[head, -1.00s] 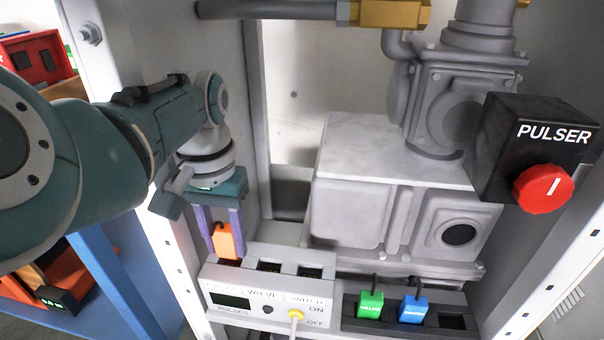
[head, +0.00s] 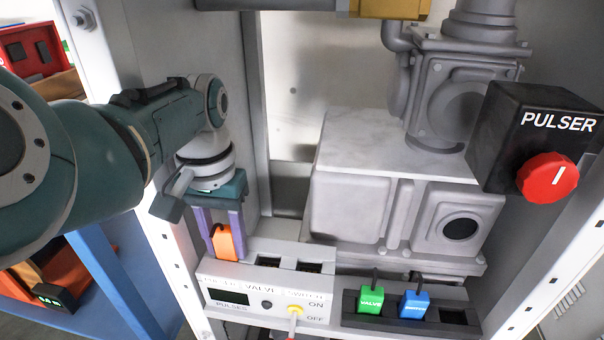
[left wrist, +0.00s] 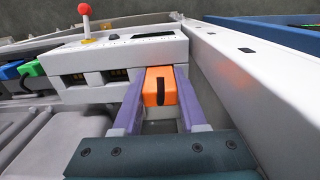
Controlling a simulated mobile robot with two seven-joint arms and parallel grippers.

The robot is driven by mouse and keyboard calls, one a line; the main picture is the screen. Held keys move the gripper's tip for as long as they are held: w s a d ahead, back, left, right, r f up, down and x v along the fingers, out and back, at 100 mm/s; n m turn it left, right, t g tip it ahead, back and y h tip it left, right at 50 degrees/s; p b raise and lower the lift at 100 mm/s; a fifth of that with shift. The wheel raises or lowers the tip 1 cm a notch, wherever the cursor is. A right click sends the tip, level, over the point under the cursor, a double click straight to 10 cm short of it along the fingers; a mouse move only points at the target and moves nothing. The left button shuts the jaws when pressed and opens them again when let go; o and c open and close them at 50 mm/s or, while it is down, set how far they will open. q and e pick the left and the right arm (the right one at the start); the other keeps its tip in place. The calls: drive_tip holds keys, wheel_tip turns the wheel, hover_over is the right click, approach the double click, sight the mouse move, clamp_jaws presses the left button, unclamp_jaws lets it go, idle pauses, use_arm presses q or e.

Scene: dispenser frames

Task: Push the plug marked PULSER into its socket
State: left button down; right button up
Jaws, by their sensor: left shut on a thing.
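An orange plug (head: 226,244) is held between the purple fingers of my left gripper (head: 224,238), which is shut on it. The plug stands at the leftmost socket of the white control box (head: 232,273), with its lower end at the socket opening, so that opening is hidden. No marking on the plug can be read. In the left wrist view the orange plug (left wrist: 159,86) sits between both fingers, against the end of the box. I cannot tell how deep it sits. My right gripper is not in view.
The box's two other sockets are empty. A dark strip holds a green plug (head: 370,300) and a blue plug (head: 413,305), with an empty slot beside them. A cabinet wall stands close by my left gripper. A black PULSER box (head: 535,130) with a red knob is at right.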

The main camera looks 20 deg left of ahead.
sight(223, 229)
use_arm(q)
drive_tip(key=shift+f, duration=0.15)
drive_tip(key=shift+c, duration=1.8)
unclamp_jaws()
wheel_tip(223, 229, up, 9)
drive_tip(key=p, duration=0.5)
drive_tip(key=shift+r+p, duration=0.4)
drive_tip(key=shift+r, duration=0.15)
